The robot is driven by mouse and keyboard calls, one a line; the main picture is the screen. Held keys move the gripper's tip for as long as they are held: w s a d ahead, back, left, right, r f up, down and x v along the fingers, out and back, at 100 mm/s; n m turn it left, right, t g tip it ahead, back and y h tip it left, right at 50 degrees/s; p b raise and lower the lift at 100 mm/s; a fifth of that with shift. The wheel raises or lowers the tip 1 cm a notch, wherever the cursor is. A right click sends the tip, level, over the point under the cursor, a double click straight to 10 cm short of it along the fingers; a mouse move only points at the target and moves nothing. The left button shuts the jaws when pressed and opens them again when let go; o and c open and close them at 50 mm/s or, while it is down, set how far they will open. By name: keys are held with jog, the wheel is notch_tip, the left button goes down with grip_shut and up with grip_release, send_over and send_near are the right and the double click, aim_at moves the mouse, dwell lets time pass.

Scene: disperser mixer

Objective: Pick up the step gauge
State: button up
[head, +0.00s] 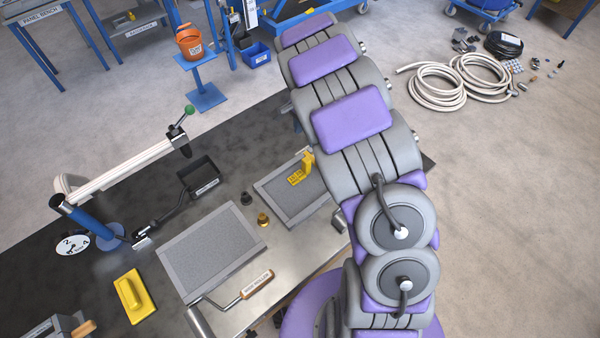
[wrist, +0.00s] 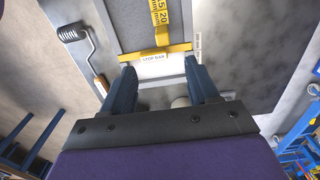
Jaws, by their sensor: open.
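The step gauge (head: 301,168) is a yellow piece with an upright part, standing on the right-hand grey-framed panel (head: 262,191) in the head view. In the wrist view the yellow step gauge (wrist: 160,14) shows printed numbers 15 and 20 and "mm", with a yellow crosspiece below them. My gripper (wrist: 160,70) is open in the wrist view, with its two dark blue fingers apart and nothing between them. The fingertips lie just short of the crosspiece, beside a white label reading STOP BAR (wrist: 153,59). I cannot make out my gripper in the head view, where my arm covers part of the scene.
A jointed stand (head: 90,215) rises at the left. Coiled hoses (head: 437,87) lie on the floor.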

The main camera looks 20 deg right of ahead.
aim_at(303, 161)
notch_tip(303, 161, down, 12)
jog(key=shift+b, duration=0.85)
jog(key=shift+w+a+f+b, duration=0.15)
jog(key=shift+f+b, duration=0.1)
jog(key=shift+f, duration=1.1)
jog(key=shift+s+a+f+b, duration=0.15)
jog(key=shift+f+b, duration=0.1)
jog(key=shift+f, duration=1.1)
jog(key=shift+w+r, duration=0.1)
grip_shut()
jog(key=shift+r, duration=0.15)
